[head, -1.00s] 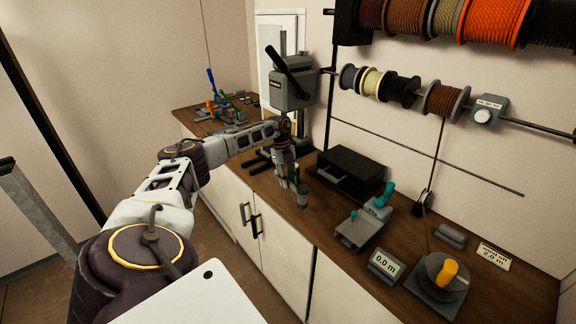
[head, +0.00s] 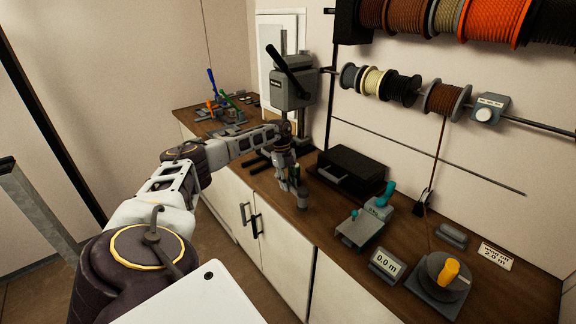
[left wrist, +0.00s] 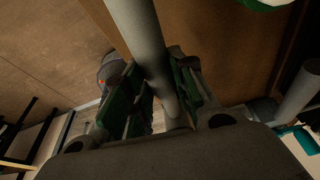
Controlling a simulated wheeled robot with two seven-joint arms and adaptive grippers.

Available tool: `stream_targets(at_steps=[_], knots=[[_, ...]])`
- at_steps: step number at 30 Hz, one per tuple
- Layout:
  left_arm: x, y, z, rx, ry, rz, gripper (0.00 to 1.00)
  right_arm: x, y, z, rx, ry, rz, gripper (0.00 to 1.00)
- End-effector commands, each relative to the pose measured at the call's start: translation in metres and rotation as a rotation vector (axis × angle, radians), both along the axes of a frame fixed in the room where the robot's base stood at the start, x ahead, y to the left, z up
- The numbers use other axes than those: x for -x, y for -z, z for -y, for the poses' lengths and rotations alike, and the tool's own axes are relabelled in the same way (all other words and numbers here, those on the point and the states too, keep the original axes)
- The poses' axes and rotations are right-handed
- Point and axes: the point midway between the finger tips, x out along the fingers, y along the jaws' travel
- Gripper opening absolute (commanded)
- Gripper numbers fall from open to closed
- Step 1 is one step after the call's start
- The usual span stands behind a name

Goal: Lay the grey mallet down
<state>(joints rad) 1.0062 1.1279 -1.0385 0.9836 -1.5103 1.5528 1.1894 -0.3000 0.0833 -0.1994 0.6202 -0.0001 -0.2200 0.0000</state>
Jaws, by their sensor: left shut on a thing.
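My left gripper (head: 294,176) is over the front part of the wooden bench, near the drill press. In the left wrist view its green-padded fingers (left wrist: 155,95) are shut around a grey round bar, which I take to be the grey mallet (left wrist: 142,40). The bar runs from the top edge down between the fingers. In the head view a short grey cylindrical part (head: 303,199) shows just below the fingers, low over the bench top. I cannot tell whether it touches the wood. My right gripper is not in view.
The bench (head: 325,222) has a little free wood beside the gripper. A black open-fronted box (head: 352,170) stands behind it. A grey device with teal handles (head: 368,222) and a 0.0 m display (head: 386,263) lie to the right. The drill press (head: 292,90) stands behind.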

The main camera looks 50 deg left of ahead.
Motion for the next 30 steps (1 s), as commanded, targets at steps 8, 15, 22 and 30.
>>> stream_targets(at_steps=[8, 15, 22, 30], knots=[[0.000, 0.007, 0.000, 0.001, 0.000, 0.001, 0.00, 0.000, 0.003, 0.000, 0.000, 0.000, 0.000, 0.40], [0.000, 0.013, 0.000, 0.001, -0.001, 0.002, 0.00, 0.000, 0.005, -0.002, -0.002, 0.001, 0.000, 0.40], [0.000, 0.018, 0.000, 0.000, -0.001, 0.002, 0.00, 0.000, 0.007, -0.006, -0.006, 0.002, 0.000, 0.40], [0.000, 0.024, 0.000, 0.001, 0.000, 0.001, 0.00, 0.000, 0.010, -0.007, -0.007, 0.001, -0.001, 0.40]])
